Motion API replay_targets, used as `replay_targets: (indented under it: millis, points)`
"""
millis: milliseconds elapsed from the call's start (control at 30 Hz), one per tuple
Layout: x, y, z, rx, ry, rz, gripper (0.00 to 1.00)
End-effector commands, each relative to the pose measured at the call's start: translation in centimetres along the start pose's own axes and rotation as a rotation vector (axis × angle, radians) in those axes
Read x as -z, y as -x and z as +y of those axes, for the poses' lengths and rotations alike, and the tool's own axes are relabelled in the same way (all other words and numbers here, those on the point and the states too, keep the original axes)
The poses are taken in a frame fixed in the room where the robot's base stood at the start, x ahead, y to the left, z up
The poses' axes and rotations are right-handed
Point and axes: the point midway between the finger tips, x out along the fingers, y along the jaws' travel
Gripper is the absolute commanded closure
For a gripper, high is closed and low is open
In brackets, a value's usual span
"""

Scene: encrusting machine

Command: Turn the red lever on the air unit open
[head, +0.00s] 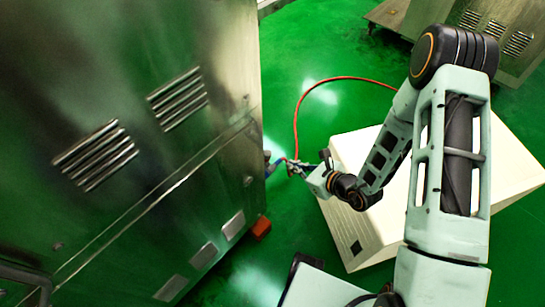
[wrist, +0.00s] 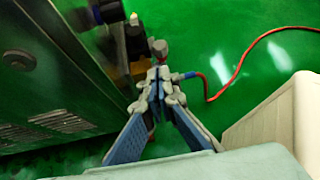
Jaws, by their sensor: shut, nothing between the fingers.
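The air unit (wrist: 112,17) is a dark and blue assembly on the side of the steel machine, at the upper left of the wrist view. A small dark red part with a grey tip (wrist: 160,50) shows just beyond my fingertips; I cannot tell whether it is the lever. My gripper (wrist: 160,82) is shut and empty, with its fingers together close beside the unit. A blue hose fitting (wrist: 184,76) shows just right of the fingertips. In the head view my gripper (head: 291,167) is at the machine's right edge, and the lever cannot be made out.
The steel machine (head: 150,130) fills the left. A red hose (head: 296,112) curves over the green floor from the unit. A cream box (head: 350,150) stands to the right, behind and below my arm. Another machine (head: 470,35) is at the back right.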

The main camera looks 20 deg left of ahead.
Motion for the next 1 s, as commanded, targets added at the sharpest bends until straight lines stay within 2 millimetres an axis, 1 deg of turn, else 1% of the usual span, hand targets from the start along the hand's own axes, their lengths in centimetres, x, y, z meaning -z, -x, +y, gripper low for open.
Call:
replay_targets:
  millis: [33, 100, 200, 300, 367, 467, 700, 800, 900, 1000]
  points:
    - [1.8, -0.1, 0.8, 0.007, -0.063, 0.028, 1.0]
    - [3.3, 0.0, 1.4, 0.019, -0.122, 0.055, 1.0]
    - [4.5, 0.0, 1.9, 0.029, -0.167, 0.077, 1.0]
    - [4.9, -0.7, 1.9, 0.032, -0.179, 0.083, 1.0]
    - [5.1, -1.4, 2.0, 0.031, -0.178, 0.084, 1.0]
    - [5.2, -3.2, 1.9, 0.031, -0.176, 0.081, 1.0]
    - [5.7, -8.5, 1.8, 0.03, -0.174, 0.08, 1.0]
    - [5.8, -10.4, 1.7, 0.031, -0.174, 0.081, 1.0]
    - [4.3, -11.5, 1.4, 0.031, -0.172, 0.078, 1.0]
    - [3.7, -12.3, 1.2, 0.033, -0.174, 0.08, 1.0]
